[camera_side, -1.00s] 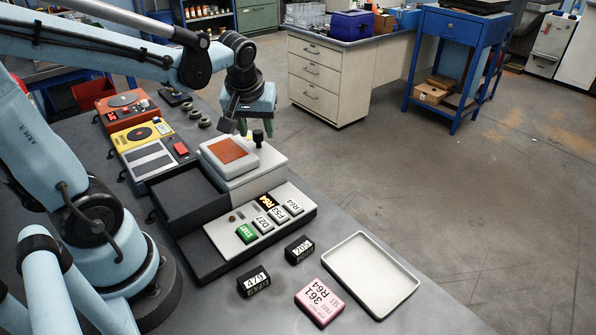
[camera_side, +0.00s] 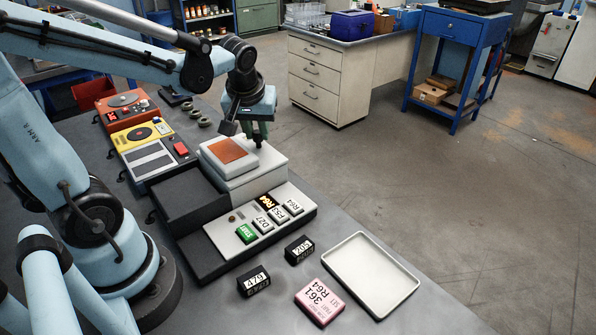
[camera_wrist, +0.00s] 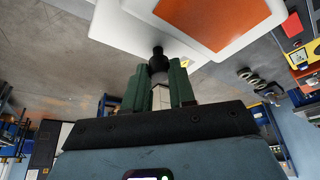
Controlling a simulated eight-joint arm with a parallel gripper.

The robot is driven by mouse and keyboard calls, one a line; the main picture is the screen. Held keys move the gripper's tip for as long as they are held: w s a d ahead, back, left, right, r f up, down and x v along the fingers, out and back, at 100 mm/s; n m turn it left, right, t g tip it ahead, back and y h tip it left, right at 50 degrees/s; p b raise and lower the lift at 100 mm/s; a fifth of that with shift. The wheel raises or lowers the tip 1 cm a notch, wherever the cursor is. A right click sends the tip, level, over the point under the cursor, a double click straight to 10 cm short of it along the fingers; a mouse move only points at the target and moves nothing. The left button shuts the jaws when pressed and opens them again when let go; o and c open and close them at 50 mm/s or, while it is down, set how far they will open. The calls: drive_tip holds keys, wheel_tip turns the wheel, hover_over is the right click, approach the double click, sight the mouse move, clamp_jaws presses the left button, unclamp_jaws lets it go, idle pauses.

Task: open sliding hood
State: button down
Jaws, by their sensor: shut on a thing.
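The sliding hood (camera_side: 262,172) is a white box with a paler raised top and an orange window (camera_side: 225,150). It sits at the back of the dark-based device and also shows upside down in the wrist view (camera_wrist: 268,38). A black knob (camera_wrist: 158,58) stands at the hood's far edge. My gripper (camera_side: 257,138) is at that knob, its green fingers on either side of it. The fingers are shut on the knob in the wrist view (camera_wrist: 160,75). In the side view the fingers partly hide the knob.
Two black blocks, a pink block (camera_side: 319,302) and a white tray (camera_side: 371,275) lie nearer. Red and yellow devices (camera_side: 140,135) stand at the back left.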

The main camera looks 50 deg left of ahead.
sight(210, 160)
drive_tip(key=shift+s, duration=5.95)
drive_tip(key=c, duration=0.9)
unclamp_jaws()
drive_tip(key=shift+c, duration=0.2)
drive_tip(key=shift+v, duration=0.75)
wheel_tip(210, 160, up, 10)
drive_tip(key=s, duration=0.1)
drive_tip(key=shift+d+r, duration=0.15)
drive_tip(key=shift+d, duration=0.35)
